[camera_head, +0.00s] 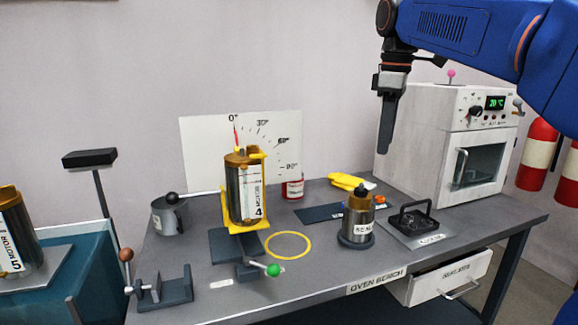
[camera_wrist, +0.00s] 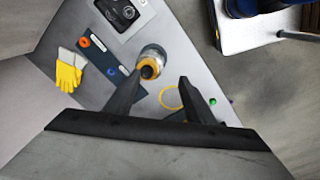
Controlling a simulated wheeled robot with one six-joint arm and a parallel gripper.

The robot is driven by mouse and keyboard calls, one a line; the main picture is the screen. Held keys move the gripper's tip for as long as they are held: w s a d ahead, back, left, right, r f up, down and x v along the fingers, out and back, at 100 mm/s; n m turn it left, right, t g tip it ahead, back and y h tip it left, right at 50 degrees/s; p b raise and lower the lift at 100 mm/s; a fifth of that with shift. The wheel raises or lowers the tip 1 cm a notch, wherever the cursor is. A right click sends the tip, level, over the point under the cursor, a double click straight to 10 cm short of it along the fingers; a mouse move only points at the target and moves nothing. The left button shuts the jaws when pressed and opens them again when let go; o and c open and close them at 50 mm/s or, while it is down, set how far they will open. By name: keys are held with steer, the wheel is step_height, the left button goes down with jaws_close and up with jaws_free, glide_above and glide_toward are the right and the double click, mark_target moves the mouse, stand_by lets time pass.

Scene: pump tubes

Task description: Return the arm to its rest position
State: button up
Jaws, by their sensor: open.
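My blue arm comes in from the upper right in the head view, with my gripper (camera_head: 388,140) hanging down in the air above the bench, in front of the white oven. In the wrist view my gripper (camera_wrist: 156,88) has its two dark fingers spread apart with nothing between them. Below and beyond the fingertips is a steel can with a brass top (camera_wrist: 151,62). The same can (camera_head: 357,218) stands upright on a round dark base on the bench in the head view.
The oven (camera_head: 410,130) with a green display stands at the back right. A motor marked 4 (camera_head: 244,190) sits in a yellow holder before an angle board (camera_head: 200,140). Yellow gloves (camera_head: 350,182), a yellow ring (camera_head: 288,245) and a clamp (camera_head: 165,288) lie on the bench. A drawer (camera_head: 450,278) is open.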

steer(key=s+d+f+m+t, duration=0.2)
steer(key=s+f+m, duration=0.4)
steer(key=s+f, duration=0.7)
steer(key=s+d+f+m+t, duration=0.1)
steer(key=s+f+m, duration=0.5)
steer(key=s+f, duration=0.8)
step_height(320, 180, down, 6)
steer(key=shift+d+r+t, duration=0.15)
steer(key=shift+d+t, duration=0.25)
steer(key=shift+d, duration=0.35)
